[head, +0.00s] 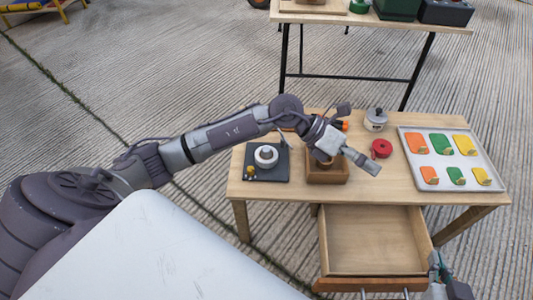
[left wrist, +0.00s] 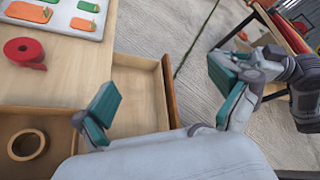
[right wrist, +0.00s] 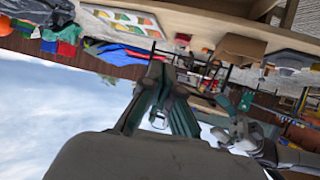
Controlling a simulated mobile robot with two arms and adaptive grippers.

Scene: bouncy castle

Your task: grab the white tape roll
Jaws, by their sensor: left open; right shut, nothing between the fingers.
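A white tape roll (head: 266,155) lies on a dark square tray (head: 283,172) at the table's left end in the head view. My left gripper (head: 348,164) is open and empty to its right, over the wooden box and the table's front part. The left wrist view shows its spread fingers (left wrist: 178,88) above the drawer; the white roll is not seen there. My right gripper (head: 438,266) is at the lower right, beside the drawer. In the right wrist view its fingers (right wrist: 162,70) are together, with nothing held.
A small wooden box (head: 327,180) holds a brown roll (left wrist: 27,145). A red roll (head: 381,148), a lidded pot (head: 376,119) and a tray of colored pieces (head: 487,154) are to the right. The drawer (head: 370,240) is open and empty. A second table (head: 385,22) stands behind.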

